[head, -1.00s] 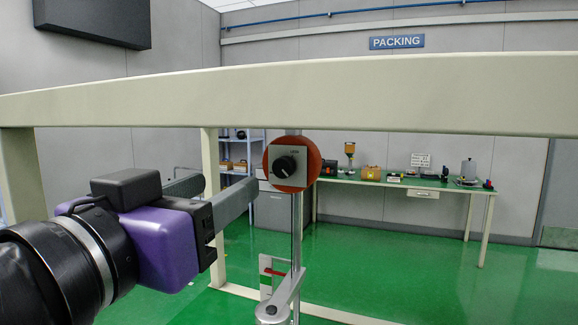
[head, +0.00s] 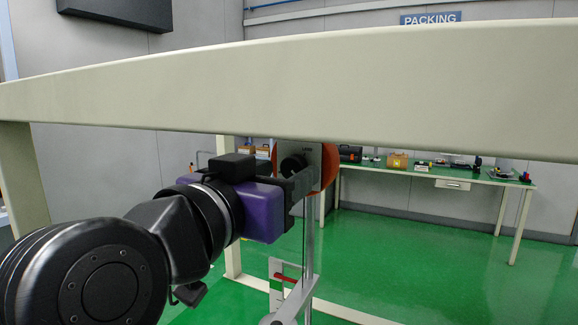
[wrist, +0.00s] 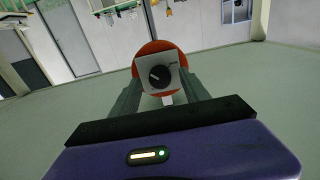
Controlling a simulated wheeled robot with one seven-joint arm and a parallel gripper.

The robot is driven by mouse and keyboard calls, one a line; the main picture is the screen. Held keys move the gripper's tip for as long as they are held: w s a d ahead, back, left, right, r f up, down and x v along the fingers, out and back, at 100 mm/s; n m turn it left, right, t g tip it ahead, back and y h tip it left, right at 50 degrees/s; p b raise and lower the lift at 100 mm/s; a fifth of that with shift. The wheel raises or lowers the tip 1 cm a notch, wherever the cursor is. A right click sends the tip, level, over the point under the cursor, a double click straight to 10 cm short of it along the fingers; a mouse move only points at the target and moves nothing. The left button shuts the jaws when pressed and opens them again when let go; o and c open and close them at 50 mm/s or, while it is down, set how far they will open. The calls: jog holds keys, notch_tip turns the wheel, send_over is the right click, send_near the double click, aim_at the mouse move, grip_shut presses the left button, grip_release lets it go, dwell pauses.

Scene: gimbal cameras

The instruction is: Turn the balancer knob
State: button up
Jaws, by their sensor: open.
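The balancer knob (head: 293,165) is a black round dial on a light grey square plate, which is fixed to an orange-red disc (head: 329,164). In the head view my gripper (head: 305,178) covers part of the plate. In the wrist view the knob (wrist: 160,76) shows whole, with a pale pointer mark, ahead of my gripper and between the lines of its two grey fingers. My gripper (wrist: 160,98) is open and empty. Its fingertips are close to the plate, and I cannot tell if they touch it.
A cream beam (head: 300,85) crosses above the knob, with cream posts (head: 22,185) below it. A metal pole (head: 309,240) hangs under the disc. A green-topped bench (head: 430,174) with several items stands far behind.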

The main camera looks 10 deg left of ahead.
jog(key=shift+w+d, duration=0.15)
jog(key=shift+w, duration=0.3)
jog(key=shift+c, duration=0.2)
grip_shut()
jog(key=n+p, duration=0.2)
jog(key=n, duration=0.1)
jog(key=n+p, duration=0.1)
jog(key=shift+r+p, duration=0.25)
jog(key=shift+p, duration=0.15)
jog(key=shift+f+n+p, duration=0.15)
jog(key=shift+n+p, duration=1.55)
jog(key=shift+n, duration=0.6)
